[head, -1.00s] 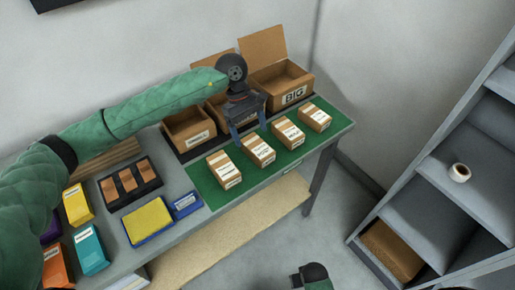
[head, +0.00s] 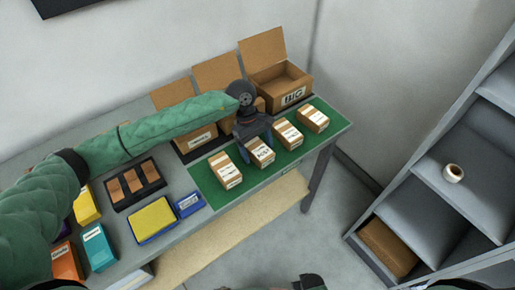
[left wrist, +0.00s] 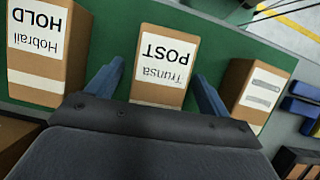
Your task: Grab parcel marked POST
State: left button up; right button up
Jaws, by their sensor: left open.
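The parcel marked POST (left wrist: 165,62) is a brown box with a white label reading "Trunsa POST", upside down in the left wrist view. In the head view it is the second parcel from the left (head: 261,154) on the green mat (head: 205,183). My left gripper (left wrist: 159,72) is open, with its blue fingers to either side of this parcel and apart from it. In the head view the left gripper (head: 256,140) hangs just above and behind the parcel, covering part of it. My right gripper cannot be made out.
A parcel marked HOLD (left wrist: 38,45) and another parcel (left wrist: 255,92) flank it closely. Open cardboard boxes (head: 276,75), one marked BIG, stand behind. A blue-and-yellow pad (head: 152,220) and stamp tray (head: 135,186) lie left. Grey shelving (head: 430,205) stands right.

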pick_arm(q)
jog(key=shift+f, duration=0.1)
jog(key=shift+f+b, duration=0.25)
jog(key=shift+b, duration=0.65)
dwell(0.9)
jog(key=c, duration=1.2)
